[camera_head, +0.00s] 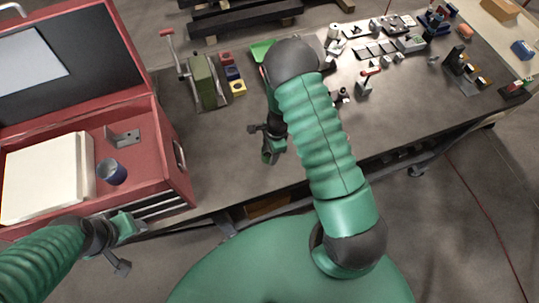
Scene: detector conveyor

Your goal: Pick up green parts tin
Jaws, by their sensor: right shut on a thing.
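My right arm reaches over the table, its large joint high in the picture. My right gripper (268,144) is below and left of that joint, over the front part of the table. It is shut on a small dark green thing (270,155), which I take for the green parts tin; its outline is partly lost against my green and black hand. A brighter green tray (262,50) lies at the back, left of the joint and partly behind it. My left gripper (122,240) is in front of the red toolbox; its jaw opening is unclear.
The red toolbox (175,185) stands open at the left with a blue cup (112,172) inside. Red (226,57), blue (232,73) and yellow (238,88) tins stand beside a green lever device (203,82). Several small parts fill the back right; the table's front (222,150) is clear.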

